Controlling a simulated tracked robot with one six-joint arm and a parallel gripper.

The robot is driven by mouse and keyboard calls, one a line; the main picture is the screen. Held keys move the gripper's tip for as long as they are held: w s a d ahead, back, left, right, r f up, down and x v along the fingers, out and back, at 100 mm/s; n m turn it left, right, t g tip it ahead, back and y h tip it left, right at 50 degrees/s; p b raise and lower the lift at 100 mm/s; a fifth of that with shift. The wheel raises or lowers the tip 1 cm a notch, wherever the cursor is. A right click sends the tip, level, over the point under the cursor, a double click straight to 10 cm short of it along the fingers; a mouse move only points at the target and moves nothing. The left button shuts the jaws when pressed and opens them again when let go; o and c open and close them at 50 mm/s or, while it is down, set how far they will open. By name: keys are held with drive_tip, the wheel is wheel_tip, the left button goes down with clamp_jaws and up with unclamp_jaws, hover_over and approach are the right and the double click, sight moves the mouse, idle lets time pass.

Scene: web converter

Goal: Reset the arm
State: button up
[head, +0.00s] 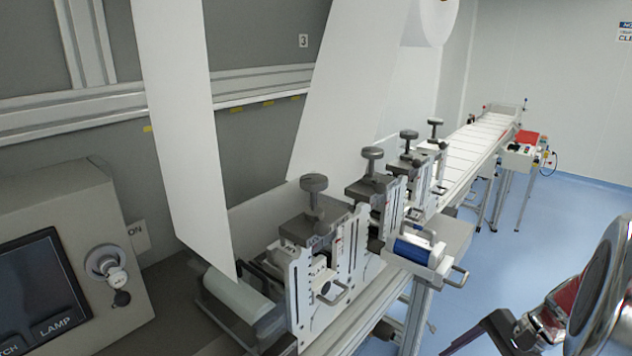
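Part of my arm (603,285) shows at the lower right edge in the head view, with a large round metal joint. A dark, angled part (492,332) beside it at the bottom edge seems to belong to my gripper. Its fingertips are not clearly visible, so I cannot tell whether it is open or shut, or whether it holds anything. The arm is over the blue floor side, to the right of the machine and apart from it in the picture.
A web machine with several knobbed clamp units (315,235) runs along the middle. A blue roller in a white holder (420,252) sits on its right side. A control panel (65,265) stands at left, and a conveyor (480,140) runs back. Blue floor (570,220) is clear at right.

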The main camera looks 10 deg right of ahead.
drive_tip(key=a+r+n+t+h, duration=0.1)
drive_tip(key=a+r+n+h, duration=0.1)
drive_tip(key=a+r+n, duration=0.2)
drive_tip(key=s+a+r+n+t+h, duration=0.1)
drive_tip(key=a+r+n, duration=0.4)
drive_tip(key=a, duration=0.6)
drive_tip(key=s+a+r+n+t+h, duration=0.1)
drive_tip(key=a+r+n+h, duration=0.2)
drive_tip(key=a+n, duration=0.4)
drive_tip(key=shift+s+a+r, duration=0.25)
drive_tip(key=shift+a+r, duration=0.4)
drive_tip(key=shift+r, duration=0.05)
